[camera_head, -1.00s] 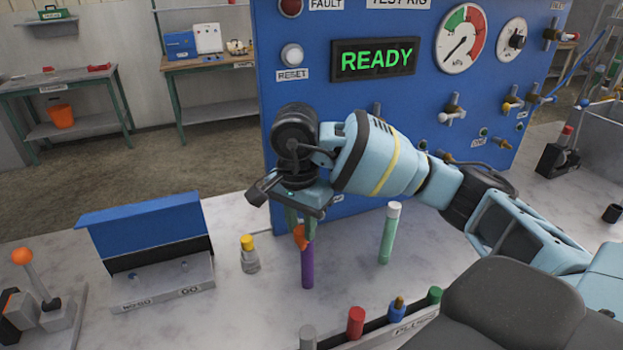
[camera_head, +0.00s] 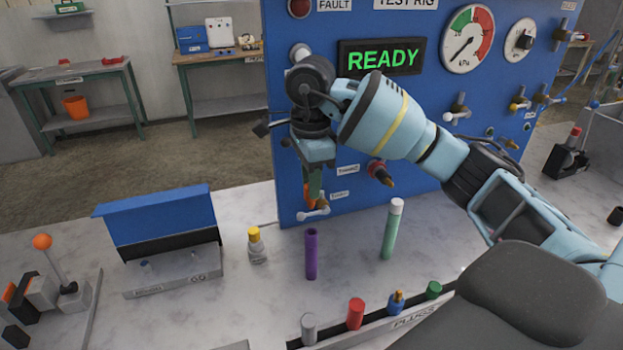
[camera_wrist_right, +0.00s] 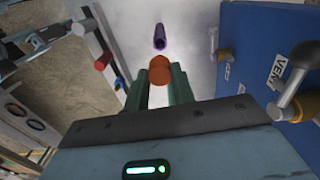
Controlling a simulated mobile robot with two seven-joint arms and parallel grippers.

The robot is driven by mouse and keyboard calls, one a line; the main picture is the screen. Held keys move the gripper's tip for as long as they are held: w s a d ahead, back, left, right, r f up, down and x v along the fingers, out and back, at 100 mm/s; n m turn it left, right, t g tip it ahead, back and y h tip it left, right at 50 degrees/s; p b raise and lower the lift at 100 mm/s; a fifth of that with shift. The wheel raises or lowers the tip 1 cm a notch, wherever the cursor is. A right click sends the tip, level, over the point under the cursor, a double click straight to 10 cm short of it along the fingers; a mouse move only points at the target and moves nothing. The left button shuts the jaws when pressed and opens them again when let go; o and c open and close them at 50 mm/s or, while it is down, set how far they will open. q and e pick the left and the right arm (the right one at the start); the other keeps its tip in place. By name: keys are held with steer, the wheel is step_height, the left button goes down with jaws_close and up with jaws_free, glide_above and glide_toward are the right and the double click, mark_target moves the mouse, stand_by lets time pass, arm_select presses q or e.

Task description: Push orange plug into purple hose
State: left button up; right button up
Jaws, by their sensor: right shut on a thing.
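My right gripper (camera_head: 315,200) is shut on the orange plug (camera_wrist_right: 160,69), which shows between the two green fingers in the right wrist view. In the head view the plug is mostly hidden by the fingers. The purple hose (camera_head: 311,254) stands upright on the bench with its open end up, below the gripper. It also shows in the right wrist view (camera_wrist_right: 160,38), just beyond the plug and apart from it. My left gripper is not in view.
A green hose with a white top (camera_head: 391,228) stands to the right of the purple one. A yellow-capped bottle (camera_head: 256,246) is to the left. A plug rack with several plugs (camera_head: 407,322) lies in front. The blue test rig panel (camera_head: 292,205) rises close behind.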

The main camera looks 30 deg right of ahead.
mark_target(311, 208)
steer(key=shift+f+b, duration=0.65)
steer(key=shift+f, duration=2.25)
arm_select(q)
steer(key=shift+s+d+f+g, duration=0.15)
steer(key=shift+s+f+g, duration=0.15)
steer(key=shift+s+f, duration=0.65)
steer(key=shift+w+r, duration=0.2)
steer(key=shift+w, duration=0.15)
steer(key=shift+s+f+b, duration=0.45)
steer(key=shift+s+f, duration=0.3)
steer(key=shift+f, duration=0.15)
arm_select(e)
steer(key=shift+f, duration=1.9)
steer(key=o, duration=1)
steer(key=shift+o, duration=0.2)
steer(key=shift+r, duration=3.95)
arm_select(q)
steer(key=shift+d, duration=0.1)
arm_select(e)
steer(key=shift+s+f, duration=0.1)
